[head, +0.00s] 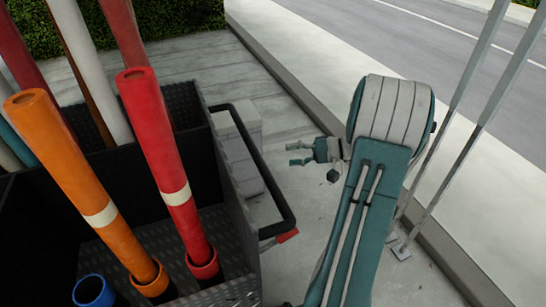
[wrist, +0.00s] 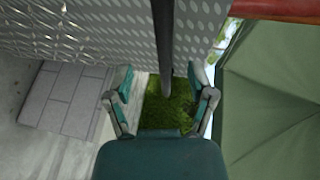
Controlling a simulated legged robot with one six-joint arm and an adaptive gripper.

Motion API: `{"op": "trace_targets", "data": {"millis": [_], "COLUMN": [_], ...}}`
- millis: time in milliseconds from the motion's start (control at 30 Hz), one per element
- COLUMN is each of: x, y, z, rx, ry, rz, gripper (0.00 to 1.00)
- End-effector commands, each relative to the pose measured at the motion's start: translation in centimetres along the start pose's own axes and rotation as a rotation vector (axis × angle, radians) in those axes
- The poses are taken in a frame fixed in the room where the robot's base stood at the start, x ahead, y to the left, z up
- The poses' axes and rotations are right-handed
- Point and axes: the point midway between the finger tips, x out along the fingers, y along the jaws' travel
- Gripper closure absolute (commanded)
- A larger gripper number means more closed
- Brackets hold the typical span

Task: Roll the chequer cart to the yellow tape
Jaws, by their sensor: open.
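The chequer cart (head: 230,215) is a dark box with chequer-plate walls at the left of the head view, holding several coloured tubes. Its dark handle bar (head: 267,172) sticks out on its right side. My gripper (head: 291,154) is open and empty, just right of the handle, its fingers pointing at it. In the wrist view the handle bar (wrist: 164,40) lines up between my two spread fingers, and the cart's chequer plate (wrist: 90,30) fills the top. The fingers do not close on the bar. No yellow tape shows in either view.
Pale grey blocks (head: 240,150) stand behind the handle; they also show in the wrist view (wrist: 68,98). Thin metal poles (head: 455,120) with a foot plate stand right of my arm. A kerb (head: 290,85) borders the pavement. Green fabric (wrist: 270,110) is close on the wrist view's right.

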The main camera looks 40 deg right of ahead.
Motion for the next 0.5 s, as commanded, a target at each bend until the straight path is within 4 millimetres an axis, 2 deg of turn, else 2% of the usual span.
{"op": "trace_targets", "data": {"millis": [100,200,500], "x": [-1.9,-2.7,-3.0], "y": [0.1,0.1,0.1], "z": [0.0,0.0,0.0], "rx": [0.0,0.001,0.001], "ry": [0.002,0.001,-0.001], "rz": [0.001,0.001,0.001], "gripper": [0.29,0.29,0.29]}}
